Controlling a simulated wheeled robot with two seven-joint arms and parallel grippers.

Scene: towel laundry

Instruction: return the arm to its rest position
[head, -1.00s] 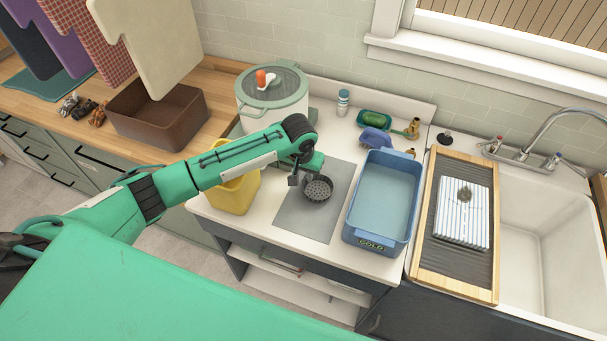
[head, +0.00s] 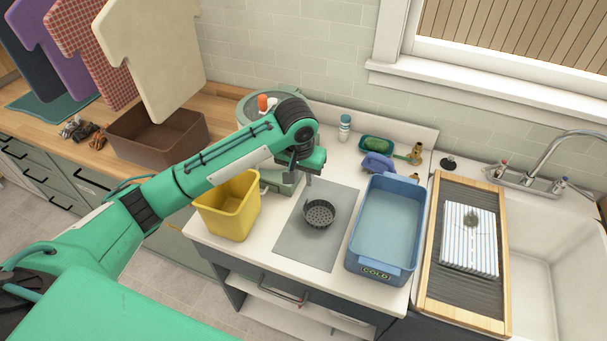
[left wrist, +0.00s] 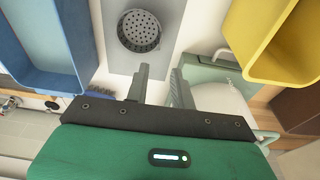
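My left arm reaches in from the left in the head view, and its gripper (head: 309,182) hangs above the counter by the lidded pot (head: 274,104). In the left wrist view the two fingers of the left gripper (left wrist: 160,85) stand apart with nothing between them. A dark round strainer (head: 319,214) sits on the grey mat (head: 300,247), below and just right of the gripper. It also shows in the left wrist view (left wrist: 139,31), beyond the fingertips. My right gripper is in neither view.
A yellow bin (head: 229,207) stands left of the mat, partly behind my arm. A blue tub marked COLD (head: 377,270) stands right of it. A brown box (head: 155,150) is at left.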

